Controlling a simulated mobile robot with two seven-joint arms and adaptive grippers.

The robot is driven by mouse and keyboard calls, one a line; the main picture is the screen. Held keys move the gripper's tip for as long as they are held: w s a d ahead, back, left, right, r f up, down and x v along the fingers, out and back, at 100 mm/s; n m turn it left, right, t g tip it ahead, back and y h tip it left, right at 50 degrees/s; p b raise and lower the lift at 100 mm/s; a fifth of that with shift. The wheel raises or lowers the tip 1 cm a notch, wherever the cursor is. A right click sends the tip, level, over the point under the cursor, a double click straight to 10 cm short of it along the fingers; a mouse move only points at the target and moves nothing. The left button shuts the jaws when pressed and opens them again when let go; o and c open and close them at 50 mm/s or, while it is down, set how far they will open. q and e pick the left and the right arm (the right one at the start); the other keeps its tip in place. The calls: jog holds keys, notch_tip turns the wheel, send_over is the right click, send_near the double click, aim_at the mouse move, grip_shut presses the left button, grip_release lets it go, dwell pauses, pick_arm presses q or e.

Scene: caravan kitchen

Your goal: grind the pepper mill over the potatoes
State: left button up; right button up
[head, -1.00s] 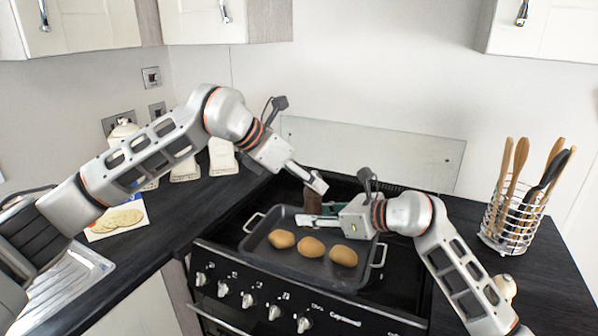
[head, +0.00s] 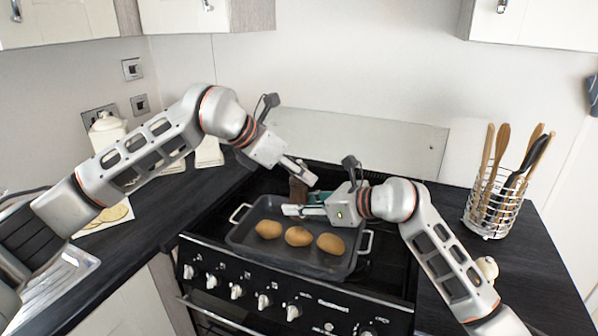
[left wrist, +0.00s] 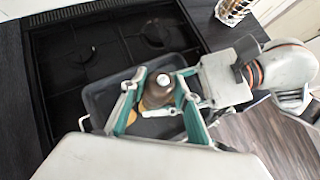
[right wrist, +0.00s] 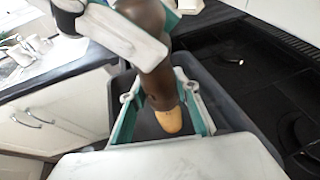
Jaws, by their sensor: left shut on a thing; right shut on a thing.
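The dark brown pepper mill (head: 298,189) is held above the back of the roasting tray, between my two grippers. My left gripper (head: 300,175) is shut on its upper part; the left wrist view shows the mill's top with a silver knob (left wrist: 163,80). My right gripper (head: 305,210) is shut on its lower body, seen as a brown shaft (right wrist: 160,85) in the right wrist view. Three potatoes (head: 298,236) lie in a row in the dark roasting tray (head: 290,265) on the hob. One potato (right wrist: 169,120) shows below the mill in the right wrist view.
A wire utensil holder (head: 490,212) with wooden spoons stands on the right worktop. A small cream object (head: 487,267) is near my right forearm. White canisters (head: 107,132) stand at the back left. A picture card (head: 108,217) and a sink (head: 62,275) are at left.

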pick_arm(q)
jog(key=n+t+y, duration=0.1)
jog(key=n+y, duration=0.1)
jog(key=n, duration=0.1)
jog(key=n+t+y, duration=0.2)
jog(key=n, duration=0.1)
jog(key=shift+d+r+n, duration=0.1)
jog(key=shift+n, duration=0.2)
jog(key=n+t+y, duration=0.1)
jog(key=n+y, duration=0.2)
jog(key=shift+r+n, duration=0.1)
jog(key=shift+n, duration=0.2)
jog(key=shift+f+n+y, duration=0.2)
jog(key=shift+n+y, duration=0.7)
jog(key=shift+n, duration=0.3)
jog(key=o, duration=0.9)
